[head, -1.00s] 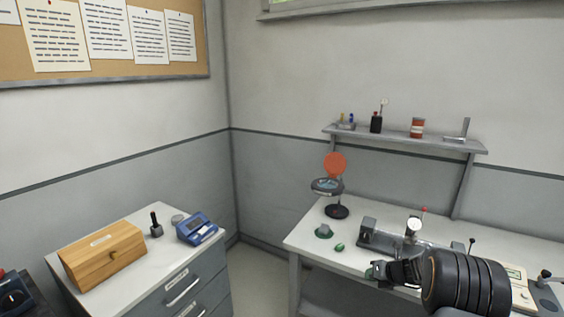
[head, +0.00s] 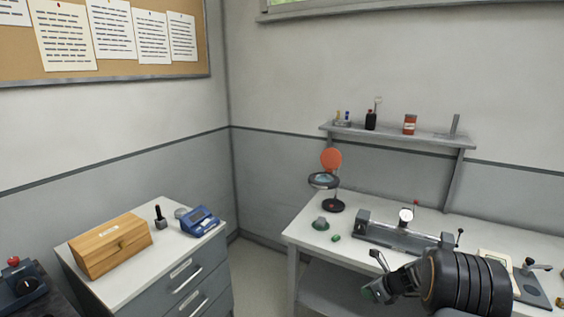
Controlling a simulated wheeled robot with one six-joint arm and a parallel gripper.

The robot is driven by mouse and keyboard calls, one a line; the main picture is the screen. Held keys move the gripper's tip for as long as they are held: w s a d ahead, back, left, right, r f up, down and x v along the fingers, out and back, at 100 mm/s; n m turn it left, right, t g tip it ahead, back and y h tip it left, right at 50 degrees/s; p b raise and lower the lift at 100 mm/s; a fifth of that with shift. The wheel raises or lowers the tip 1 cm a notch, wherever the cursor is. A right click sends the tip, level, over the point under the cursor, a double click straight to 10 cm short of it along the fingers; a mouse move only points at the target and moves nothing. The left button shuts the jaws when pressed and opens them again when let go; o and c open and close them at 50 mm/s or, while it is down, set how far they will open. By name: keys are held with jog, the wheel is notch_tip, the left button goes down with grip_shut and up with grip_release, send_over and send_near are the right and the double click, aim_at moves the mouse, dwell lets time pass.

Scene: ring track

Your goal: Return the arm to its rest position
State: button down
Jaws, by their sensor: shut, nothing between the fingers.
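My gripper (head: 372,294) shows at the lower right of the head view, at the end of my black arm. It is shut and holds nothing that I can see. It is in front of the white workbench (head: 290,237), near the bench's front edge, apart from the things on it.
A wooden box (head: 110,245) and a blue device (head: 200,221) stand on the left cabinet. Floor shows between.

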jog(key=s+a+r+n+h, duration=0.2)
jog(key=s+a+r+n, duration=0.1)
jog(key=s+r+n, duration=0.3)
jog(key=s+a+r+n+h, duration=0.2)
jog(key=s+a+r+n, duration=0.2)
jog(key=s+n, duration=0.7)
jog(key=s+a+r+n+g+h, duration=0.1)
jog(key=s+a+r+n, duration=0.3)
jog(key=s+r+n, duration=0.4)
jog(key=shift+s+a+r+n+h, duration=0.2)
jog(key=shift+s+r+n+h, duration=0.2)
jog(key=shift+n, duration=1.6)
